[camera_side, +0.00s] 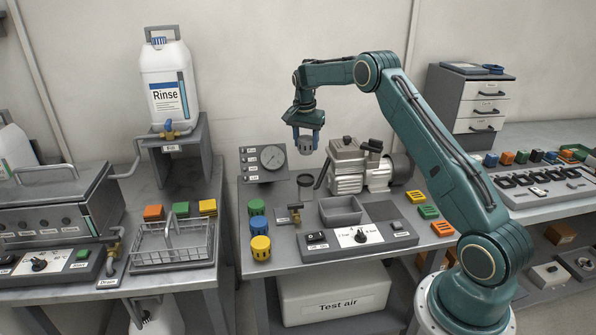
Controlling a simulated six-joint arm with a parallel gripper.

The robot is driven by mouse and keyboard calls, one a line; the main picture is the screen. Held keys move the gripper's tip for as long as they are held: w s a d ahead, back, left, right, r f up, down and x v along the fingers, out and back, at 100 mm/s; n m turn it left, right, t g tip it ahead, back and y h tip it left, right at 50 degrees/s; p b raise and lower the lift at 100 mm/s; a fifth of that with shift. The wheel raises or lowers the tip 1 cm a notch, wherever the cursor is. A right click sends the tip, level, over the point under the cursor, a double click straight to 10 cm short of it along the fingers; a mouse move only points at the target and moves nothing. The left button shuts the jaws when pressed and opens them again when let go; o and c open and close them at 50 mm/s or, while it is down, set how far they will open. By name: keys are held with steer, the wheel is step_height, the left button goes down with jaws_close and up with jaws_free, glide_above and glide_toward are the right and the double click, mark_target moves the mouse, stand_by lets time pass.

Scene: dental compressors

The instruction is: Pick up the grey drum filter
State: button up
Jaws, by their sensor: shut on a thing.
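The grey drum filter (305,144) hangs in the air above the middle bench, clear of its top. The fingers hide part of the filter's sides. The wall gauge box and the compressor stand lower and further back, to its left and right.
Green (256,207), blue (258,225) and yellow (261,247) drums stand at the bench's left edge. A gauge box (263,163), a compressor (347,165), a grey tray (340,211) and a switch panel (357,237) take up most of the bench. A wire basket (172,243) stands left.

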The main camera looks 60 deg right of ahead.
mark_target(306, 138)
step_height(306, 138, up, 10)
steer(key=shift+f, duration=0.25)
steer(key=shift+c, duration=0.2)
